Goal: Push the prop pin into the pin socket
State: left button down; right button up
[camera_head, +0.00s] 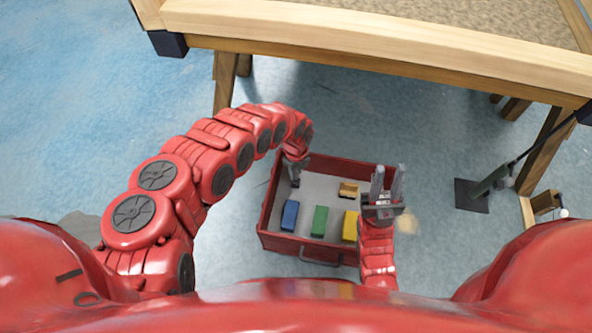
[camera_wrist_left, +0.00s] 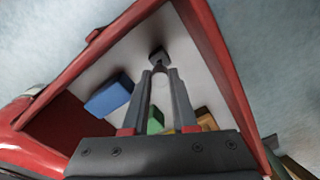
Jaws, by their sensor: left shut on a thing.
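My left gripper (camera_head: 295,180) reaches down into a red box at its far left corner. In the left wrist view the fingertips (camera_wrist_left: 160,72) are shut on a small dark grey piece (camera_wrist_left: 158,56); I cannot tell whether this is the prop pin. My right gripper (camera_head: 387,182) is open and empty, above the box's right side. A dark prop-like post (camera_head: 488,184) with a dark base plate (camera_head: 472,197) stands on the floor at right. A small wooden block (camera_head: 545,202) with a white piece (camera_head: 563,213) beside it is at far right; I cannot make out a pin socket.
The red box (camera_head: 267,212) holds a blue block (camera_head: 289,215), a green block (camera_head: 319,221), a yellow block (camera_head: 350,226) and a small wooden piece (camera_head: 348,190). A wooden table (camera_head: 380,55) with legs spans the back. Blue floor is clear at left.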

pick_arm(q)
jog(key=shift+f, duration=0.2)
dwell(0.7)
jog(key=shift+f+b, duration=0.35)
jog(key=shift+b, duration=0.1)
jog(key=shift+f+b, duration=0.5)
jog(key=shift+f, duration=0.15)
jog(key=shift+f+b, duration=1.05)
jog(key=shift+f, duration=0.15)
jog(key=c, duration=0.6)
grip_release()
